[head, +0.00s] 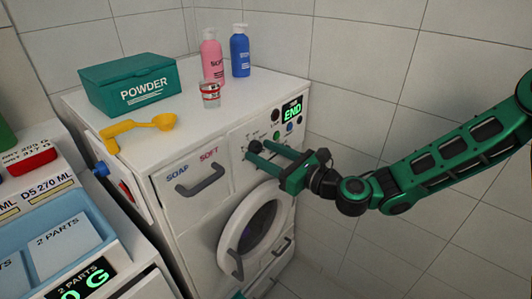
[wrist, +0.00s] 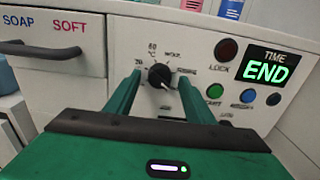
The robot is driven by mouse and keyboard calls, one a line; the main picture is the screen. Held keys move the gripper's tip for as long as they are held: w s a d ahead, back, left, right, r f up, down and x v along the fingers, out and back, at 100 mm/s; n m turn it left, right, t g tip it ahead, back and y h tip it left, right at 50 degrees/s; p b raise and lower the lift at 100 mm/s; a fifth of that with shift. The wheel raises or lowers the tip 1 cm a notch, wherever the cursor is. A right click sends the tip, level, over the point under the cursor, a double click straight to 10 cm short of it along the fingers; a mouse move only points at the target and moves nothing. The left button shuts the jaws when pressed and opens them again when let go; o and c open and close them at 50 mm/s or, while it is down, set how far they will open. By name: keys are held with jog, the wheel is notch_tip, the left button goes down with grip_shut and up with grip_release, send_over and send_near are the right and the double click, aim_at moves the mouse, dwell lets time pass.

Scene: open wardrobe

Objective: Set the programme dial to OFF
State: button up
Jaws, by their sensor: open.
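The programme dial (wrist: 160,75) is a black round knob on the washing machine's white front panel. Its white pointer mark points down and to the right in the wrist view. Printed labels ring it, among them "60"; the others are too small to read surely. In the head view the dial (head: 254,147) shows near the fingertips. My gripper (wrist: 158,88) is open, with one green finger on each side of the dial; I cannot tell whether they touch it. In the head view my gripper (head: 258,151) reaches in from the right. The display (wrist: 266,67) reads "TIME END".
The SOAP/SOFT drawer (head: 195,175) is at left, the round door (head: 258,225) below. A powder box (head: 130,85), scoop, cup and bottles stand on top.

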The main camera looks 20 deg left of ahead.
jog(key=shift+a, duration=0.1)
jog(key=shift+c, duration=0.7)
jog(key=c, duration=0.9)
